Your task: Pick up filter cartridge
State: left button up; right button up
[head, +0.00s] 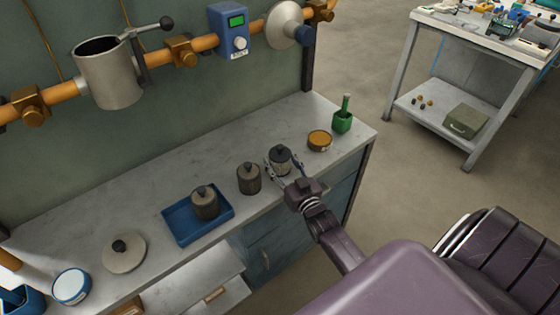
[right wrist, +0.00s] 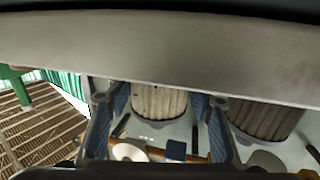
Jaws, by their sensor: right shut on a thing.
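Several dark grey ribbed filter cartridges with knobbed tops stand along the workbench. My right gripper (head: 279,166) is at the rightmost filter cartridge (head: 280,154), with a finger on each side, shut on it. In the right wrist view that ribbed cartridge (right wrist: 158,101) shows between the two blue-padded fingers (right wrist: 160,108). Whether it is clear of the bench I cannot tell. A second filter cartridge (head: 249,178) stands just left of the gripper. A third filter cartridge (head: 206,202) stands in a blue tray (head: 172,225). My left gripper is out of view.
An orange-brown round tin (head: 319,140) and a green holder (head: 342,121) stand right of the gripper, near the bench (head: 150,190) end. A round lid (head: 124,253) lies at left. An orange pipe (head: 205,43) with a metal canister (head: 107,76) runs above. A side table (head: 480,50) stands far right.

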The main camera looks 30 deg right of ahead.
jog(key=shift+c, duration=1.1)
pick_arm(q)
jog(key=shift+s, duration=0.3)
pick_arm(e)
jog(key=shift+r, duration=0.1)
